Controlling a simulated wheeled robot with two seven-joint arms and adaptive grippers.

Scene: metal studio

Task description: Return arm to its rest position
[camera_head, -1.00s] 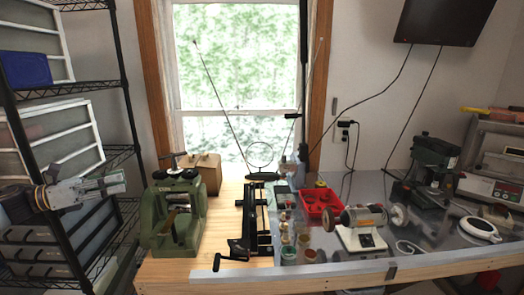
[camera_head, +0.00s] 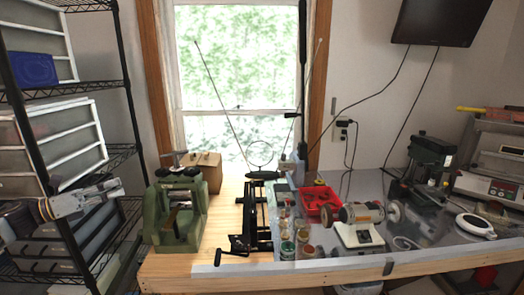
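My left gripper (camera_head: 117,187) is at the left of the head view, on an arm that comes in from the left edge. It is in the air in front of the black wire shelving and left of the green machine. Its fingers point right. They show small and nearly side-on, so I cannot tell whether they are open or shut. I see no object at the fingertips. My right arm and gripper are not in view.
The workbench (camera_head: 200,268) holds a green cast machine (camera_head: 178,217), a black rail stand (camera_head: 257,215), a red tray (camera_head: 320,203), a bench grinder (camera_head: 357,222) and several jars. Black wire shelving (camera_head: 130,150) stands close around my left gripper.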

